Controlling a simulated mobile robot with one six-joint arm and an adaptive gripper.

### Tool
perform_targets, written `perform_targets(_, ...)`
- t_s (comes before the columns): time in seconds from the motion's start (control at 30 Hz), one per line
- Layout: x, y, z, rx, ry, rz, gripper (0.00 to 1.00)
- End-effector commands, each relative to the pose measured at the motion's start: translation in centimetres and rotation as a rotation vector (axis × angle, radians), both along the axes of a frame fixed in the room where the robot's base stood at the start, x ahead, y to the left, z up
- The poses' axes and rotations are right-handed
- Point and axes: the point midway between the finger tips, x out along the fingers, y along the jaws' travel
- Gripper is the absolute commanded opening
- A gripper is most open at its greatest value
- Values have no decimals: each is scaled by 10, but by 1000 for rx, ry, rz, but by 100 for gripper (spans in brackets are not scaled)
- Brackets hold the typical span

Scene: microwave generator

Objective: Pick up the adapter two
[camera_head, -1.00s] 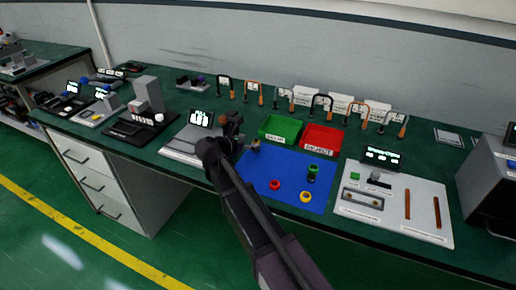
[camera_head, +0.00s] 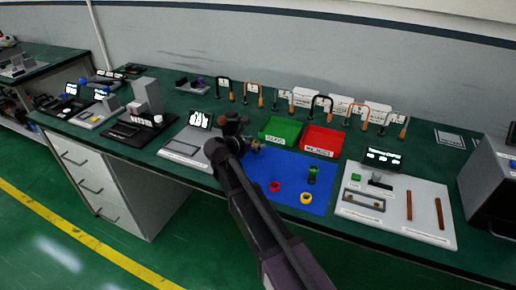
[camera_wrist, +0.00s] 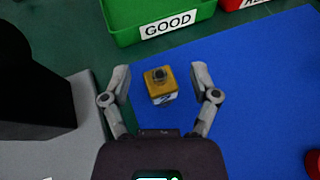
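A small yellow block with a dark round knob on top and a white label that seems to read 2, apparently adapter two (camera_wrist: 162,87), shows in the wrist view on the left part of the blue mat (camera_wrist: 250,85). My gripper (camera_wrist: 160,72) is open, with one finger to each side of the block in the picture. Clear gaps show between the block and both fingers. I cannot tell how far above the mat the fingertips are. In the head view my gripper (camera_head: 245,138) is at the mat's upper left corner and largely hides the block.
A green GOOD bin (camera_head: 280,131) and a red bin (camera_head: 322,140) stand just behind the mat. Red (camera_head: 275,186), green (camera_head: 313,173) and yellow (camera_head: 306,198) parts are on the mat. A grey device (camera_head: 183,148) stands close on the left.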

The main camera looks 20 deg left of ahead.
Motion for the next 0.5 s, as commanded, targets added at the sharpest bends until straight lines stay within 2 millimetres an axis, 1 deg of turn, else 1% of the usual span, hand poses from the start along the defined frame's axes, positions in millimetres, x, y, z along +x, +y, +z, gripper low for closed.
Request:
perform_targets(0.03, 0, 0, 0, 0, 0, 0, 49)
perform_targets(0.07, 0, 0, 0, 0, 0, 0, 40)
perform_targets(0.1, 0, 0, 0, 0, 0, 0, 28)
perform_targets(0.17, 0, 0, 0, 0, 0, 0, 10)
perform_targets(0.2, 0, 0, 0, 0, 0, 0, 0)
perform_targets(0.5, 0, 0, 0, 0, 0, 0, 0)
